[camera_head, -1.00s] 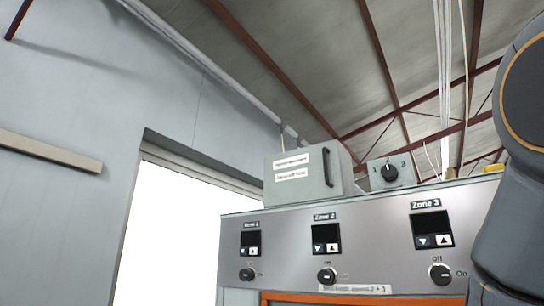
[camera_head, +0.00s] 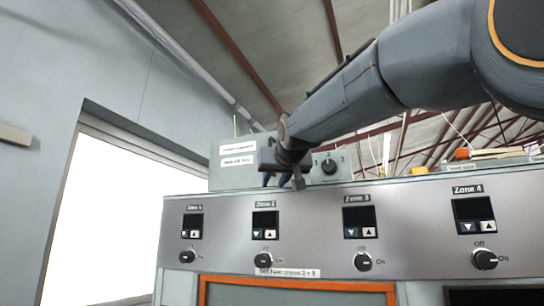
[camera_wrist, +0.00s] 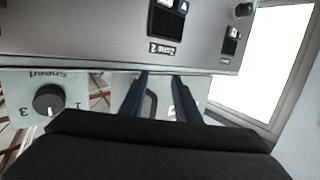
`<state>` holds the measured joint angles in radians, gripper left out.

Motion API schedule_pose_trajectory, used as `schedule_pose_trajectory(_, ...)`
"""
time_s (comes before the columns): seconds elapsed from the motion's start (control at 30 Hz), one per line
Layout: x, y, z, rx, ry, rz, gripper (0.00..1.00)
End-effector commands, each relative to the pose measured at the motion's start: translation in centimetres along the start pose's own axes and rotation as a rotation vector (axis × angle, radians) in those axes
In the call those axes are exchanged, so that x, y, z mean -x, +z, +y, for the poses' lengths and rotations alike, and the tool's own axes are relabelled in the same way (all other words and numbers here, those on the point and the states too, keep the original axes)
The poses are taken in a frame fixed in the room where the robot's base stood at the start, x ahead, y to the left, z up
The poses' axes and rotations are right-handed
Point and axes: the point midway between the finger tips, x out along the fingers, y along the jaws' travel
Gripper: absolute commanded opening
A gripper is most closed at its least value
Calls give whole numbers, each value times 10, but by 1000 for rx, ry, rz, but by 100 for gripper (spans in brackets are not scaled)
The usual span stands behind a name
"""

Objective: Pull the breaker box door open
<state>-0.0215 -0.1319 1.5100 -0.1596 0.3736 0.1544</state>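The breaker box (camera_head: 222,174) is a grey box with white labels on top of the control panel, left of centre in the head view. Its door looks closed, though my arm covers the handle side there. My gripper (camera_head: 284,181) is at the box's handle end. In the upside-down wrist view, the two dark fingers of my gripper (camera_wrist: 159,108) are apart. The dark door handle (camera_wrist: 152,98) shows between them, closer to the left finger. I cannot tell whether a finger touches it.
The control panel (camera_head: 310,215) with zone displays and knobs lies just below my gripper. A small speed-dial box (camera_head: 330,167) stands right of the breaker box, and it also shows in the wrist view (camera_wrist: 35,118). Orange and yellow items (camera_head: 490,154) lie further right.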

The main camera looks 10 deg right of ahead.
Motion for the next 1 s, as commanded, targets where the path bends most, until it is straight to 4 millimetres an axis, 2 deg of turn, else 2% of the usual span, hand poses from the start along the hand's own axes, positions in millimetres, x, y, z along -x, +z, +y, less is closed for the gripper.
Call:
schedule_pose_trajectory(0.03,15,-34,0,-4,0,55,29)
schedule_pose_trajectory(0.1,30,-67,1,-8,1,110,29)
schedule_pose_trajectory(0.23,46,-99,2,-10,2,166,29)
schedule_pose_trajectory(0.37,42,-108,2,-11,2,177,29)
schedule_pose_trajectory(0.6,6,-115,2,-11,2,175,29)
schedule_pose_trajectory(0.8,-17,-118,2,-11,1,176,29)
schedule_pose_trajectory(1.0,-26,-119,2,-11,1,177,29)
